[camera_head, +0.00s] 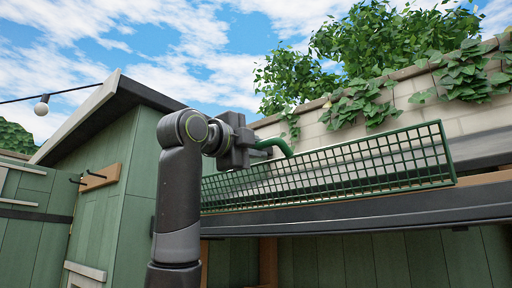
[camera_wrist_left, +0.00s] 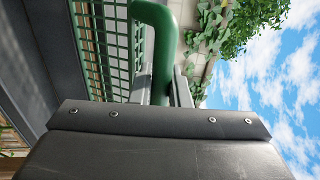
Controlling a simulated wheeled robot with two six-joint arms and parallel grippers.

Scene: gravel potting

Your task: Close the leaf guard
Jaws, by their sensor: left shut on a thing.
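The leaf guard (camera_head: 448,152) is a long green mesh panel in a green frame. In the head view it stands raised at a slant above the dark gutter (camera_head: 400,212), its lower edge along the gutter. Its bent green handle (camera_head: 278,144) sticks out near the upper edge. My left gripper (camera_head: 256,147) is shut on the handle. In the left wrist view the handle (camera_wrist_left: 163,40) rises from just beyond the gripper body, with the mesh (camera_wrist_left: 105,45) to its left. The fingertips are mostly hidden there. My right gripper is not in view.
A green shed (camera_head: 118,170) with a dark sloping roof edge stands at the left. A pale block wall (camera_head: 420,100) with ivy (camera_head: 370,103) runs behind the guard. A bulb (camera_head: 42,106) hangs at the upper left. Open sky lies above.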

